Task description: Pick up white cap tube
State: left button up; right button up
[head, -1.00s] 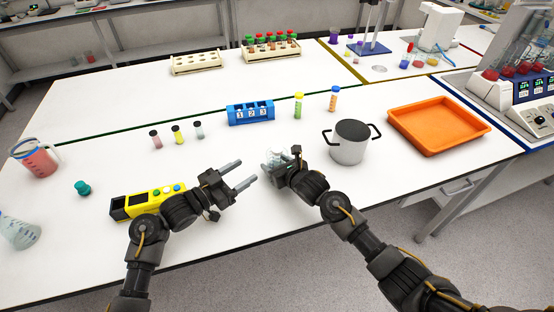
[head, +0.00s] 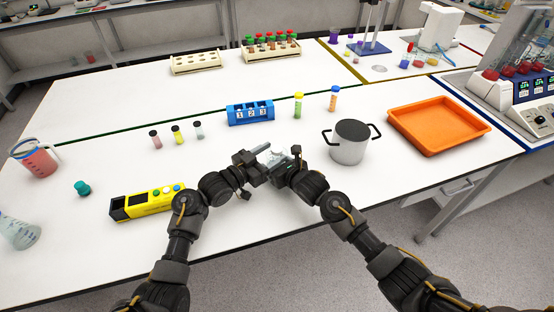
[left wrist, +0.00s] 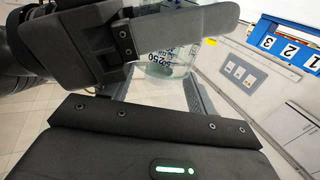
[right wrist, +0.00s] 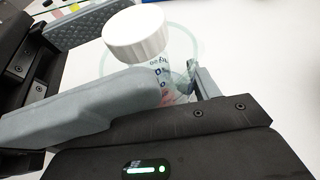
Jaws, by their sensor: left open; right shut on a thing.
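A clear glass beaker (head: 275,158) with printed markings is between my grippers, above the front of the bench. It also shows in the left wrist view (left wrist: 166,66) with "250" on it. A white cap (right wrist: 137,35) shows large at the beaker's rim in the right wrist view. Its tube seems to lean inside the glass, but a finger hides most of it. My right gripper (head: 285,160) is shut on the beaker. My left gripper (head: 265,153) is open, its fingers close beside the glass. I cannot tell whether they touch it.
A steel pot (head: 349,143) stands close right of my right gripper, with an orange tray (head: 475,137) beyond. A blue numbered rack (head: 250,113) and several small vials stand behind. A yellow device (head: 160,199) lies to the left. The front centre bench is clear.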

pick_arm(q)
jog(key=shift+w+d, duration=0.4)
jog(key=c, duration=1.1)
jog(key=shift+r, duration=0.1)
jog(key=shift+r, duration=4.85)
pick_arm(e)
jog(key=shift+f, duration=0.1)
jog(key=o, duration=1.2)
